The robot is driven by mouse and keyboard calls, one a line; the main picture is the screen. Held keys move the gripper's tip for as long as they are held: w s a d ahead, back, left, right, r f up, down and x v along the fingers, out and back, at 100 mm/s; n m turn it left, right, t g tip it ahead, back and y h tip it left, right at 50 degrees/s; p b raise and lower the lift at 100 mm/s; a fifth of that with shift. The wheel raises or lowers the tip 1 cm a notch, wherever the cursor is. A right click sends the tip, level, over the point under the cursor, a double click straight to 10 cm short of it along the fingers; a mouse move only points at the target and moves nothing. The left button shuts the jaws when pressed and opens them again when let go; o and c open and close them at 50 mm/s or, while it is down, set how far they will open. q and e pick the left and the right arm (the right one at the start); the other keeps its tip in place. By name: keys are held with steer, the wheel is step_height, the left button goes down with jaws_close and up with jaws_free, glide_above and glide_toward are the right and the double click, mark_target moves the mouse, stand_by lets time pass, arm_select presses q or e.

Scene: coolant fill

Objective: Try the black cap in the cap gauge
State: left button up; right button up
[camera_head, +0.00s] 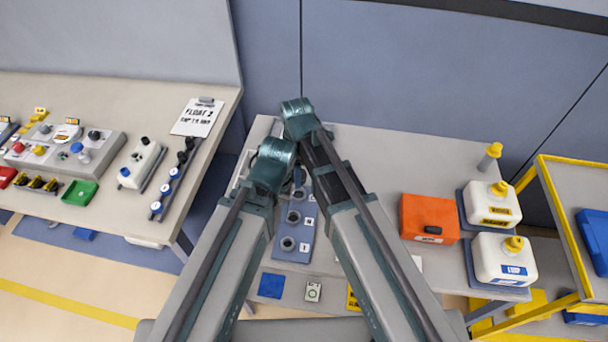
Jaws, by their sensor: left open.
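A blue-grey plate (291,247) with a column of round grey fittings lies on the middle table, partly behind my arms; it looks like the cap gauge. Small black cap-like pieces show on the left bench: one on the grey block (94,135) and one on a white container (145,141). I cannot tell which is the task's black cap. My left gripper (298,179) is mostly hidden behind my arm links, near the far end of the plate. It is open, with nothing visible in it. My right gripper is hidden behind the arms.
An orange box (430,217) with a black piece on it and two white jugs with yellow caps (492,204) (503,259) stand at right. A yellow-framed cart (545,190) is beyond. A green tray (80,193) and clipboard (198,118) lie on the left bench.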

steer(key=shift+w, duration=0.15)
arm_select(q)
steer(key=shift+w+d, duration=0.1)
steer(key=shift+f, duration=0.15)
arm_select(e)
steer(key=shift+f, duration=0.1)
arm_select(q)
step_height(320, 180, down, 5)
steer(key=b, duration=0.5)
arm_select(e)
step_height(320, 180, down, 5)
steer(key=shift+f, duration=0.1)
arm_select(q)
steer(key=shift+f+b, duration=1.3)
steer(key=shift+b, duration=0.15)
arm_select(e)
steer(key=shift+f, duration=1.2)
steer(key=o, duration=1.5)
arm_select(q)
steer(key=shift+r, duration=0.2)
arm_select(e)
steer(key=shift+o, duration=0.2)
steer(key=shift+r, duration=0.2)
step_height(320, 180, up, 14)
steer(key=p, duration=1.4)
steer(key=shift+f, duration=0.2)
arm_select(q)
step_height(320, 180, up, 14)
steer(key=shift+f, duration=0.2)
